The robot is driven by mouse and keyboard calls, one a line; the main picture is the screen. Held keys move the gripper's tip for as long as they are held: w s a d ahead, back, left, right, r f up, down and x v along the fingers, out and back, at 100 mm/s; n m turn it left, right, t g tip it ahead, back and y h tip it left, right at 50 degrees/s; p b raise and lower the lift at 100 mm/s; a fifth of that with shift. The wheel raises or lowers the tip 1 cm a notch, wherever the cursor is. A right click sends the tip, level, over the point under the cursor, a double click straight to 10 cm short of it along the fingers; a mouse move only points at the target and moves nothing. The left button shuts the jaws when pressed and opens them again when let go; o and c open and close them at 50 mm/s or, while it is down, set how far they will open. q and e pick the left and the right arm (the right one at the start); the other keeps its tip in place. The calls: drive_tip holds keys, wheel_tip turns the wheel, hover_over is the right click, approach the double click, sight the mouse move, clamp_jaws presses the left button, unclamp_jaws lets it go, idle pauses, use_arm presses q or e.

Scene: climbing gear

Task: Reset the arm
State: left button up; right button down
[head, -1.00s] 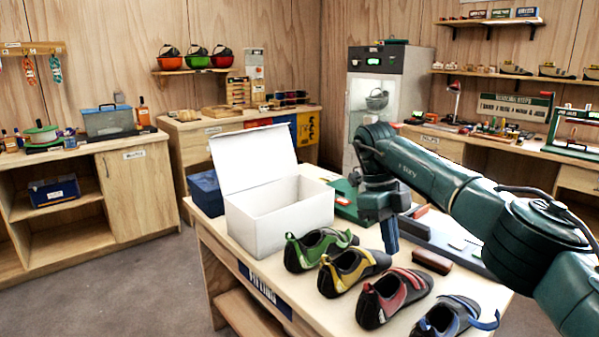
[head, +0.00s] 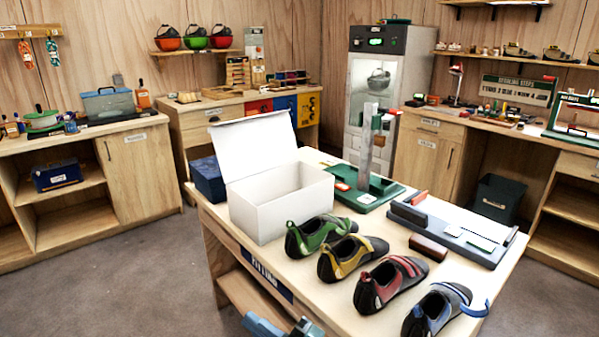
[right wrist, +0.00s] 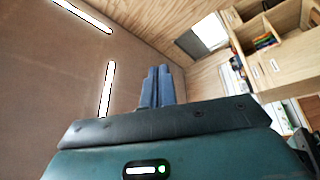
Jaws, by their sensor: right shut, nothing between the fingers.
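My right gripper (head: 254,320) shows only in part at the bottom edge of the head view, low in front of the fitting table (head: 222,262). Its blue fingers are shut together and empty in the right wrist view (right wrist: 157,72), with the ceiling and its light strips behind them. The rest of my right arm is out of the head view. My left gripper is not in view.
An open white box (head: 270,215) stands on the table, beside green (head: 318,235), yellow (head: 350,257), red (head: 388,283) and blue (head: 440,308) shoes. A brown block (head: 428,247) and grey tray (head: 465,238) lie right. The air above is clear.

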use_arm(q)
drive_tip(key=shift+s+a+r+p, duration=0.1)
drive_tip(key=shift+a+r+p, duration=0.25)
drive_tip(key=shift+p, duration=0.75)
use_arm(e)
drive_tip(key=s+d+f+m+h, duration=0.7)
drive_tip(key=d+m, duration=0.3)
drive_tip(key=s+d+f+m+h, duration=0.7)
drive_tip(key=s+d+m+h, duration=0.1)
drive_tip(key=d+m, duration=0.3)
drive_tip(key=shift+s+d+f, duration=0.25)
drive_tip(key=shift+d+f, duration=0.05)
drive_tip(key=shift+f, duration=0.05)
